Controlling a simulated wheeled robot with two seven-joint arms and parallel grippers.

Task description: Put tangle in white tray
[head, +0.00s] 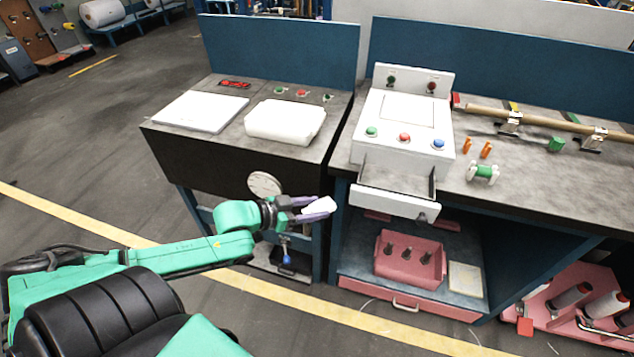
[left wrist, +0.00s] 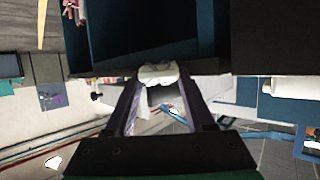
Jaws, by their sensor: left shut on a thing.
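My left gripper (head: 303,210) is shut on a small white lump, which I take to be the tangle (head: 319,208). It is held in the air in front of the benches, left of the open drawer and below the left bench top. In the left wrist view the white lump (left wrist: 158,72) sits between the fingertips of the gripper (left wrist: 160,82). A white, rounded, tray-like block (head: 285,122) rests on the left bench; I take it to be the white tray, and its inside cannot be made out. My right gripper is not in view.
The left bench (head: 190,145) also holds a flat white slab (head: 201,111) and several small buttons. A white control box (head: 400,130) stands on the right bench above an open drawer (head: 394,202). Blue panels rise behind.

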